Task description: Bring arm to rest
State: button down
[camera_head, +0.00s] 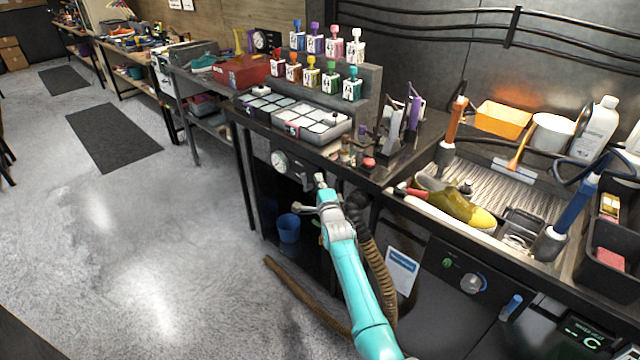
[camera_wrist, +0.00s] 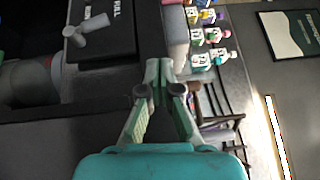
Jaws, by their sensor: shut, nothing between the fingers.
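My teal arm reaches up from the bottom middle of the head view. My gripper (camera_head: 320,182) is at its far end, in front of the dark bench's front edge. In the wrist view my gripper (camera_wrist: 159,76) is shut, its two fingers meeting at the tips with nothing between them. It appears apart from the bench, though the exact gap is hard to tell.
Close by are the dark bench (camera_head: 213,97), a pressure gauge (camera_head: 279,161), a grey valve handle (camera_wrist: 90,30) and a brown hose (camera_head: 307,297). A sneaker (camera_head: 455,205) lies on the right-hand worktop. Open floor (camera_head: 130,235) lies left.

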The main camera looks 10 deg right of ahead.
jog(key=s+d+f+n+g, duration=0.1)
jog(key=s+f+n, duration=0.2)
jog(key=s+f, duration=0.7)
jog(key=s+f+n, duration=0.2)
jog(key=s+f, duration=0.2)
jog(key=s, duration=1.2)
jog(key=s+d+f+n+g, duration=0.1)
jog(key=s+f+n, duration=0.2)
jog(key=s+f, duration=0.75)
jog(key=s+r+n, duration=0.3)
jog(key=s+r, duration=0.1)
jog(key=s, duration=1.3)
jog(key=s+r+n+g, duration=0.1)
jog(key=s+r+n, duration=0.2)
jog(key=s+r, duration=0.6)
jog(key=s+d+r+n+g, duration=0.1)
jog(key=s+r+n, duration=0.3)
jog(key=s+r, duration=0.5)
jog(key=s, duration=0.6)
jog(key=shift+s+r+h, duration=0.15)
jog(key=shift+s+h, duration=0.15)
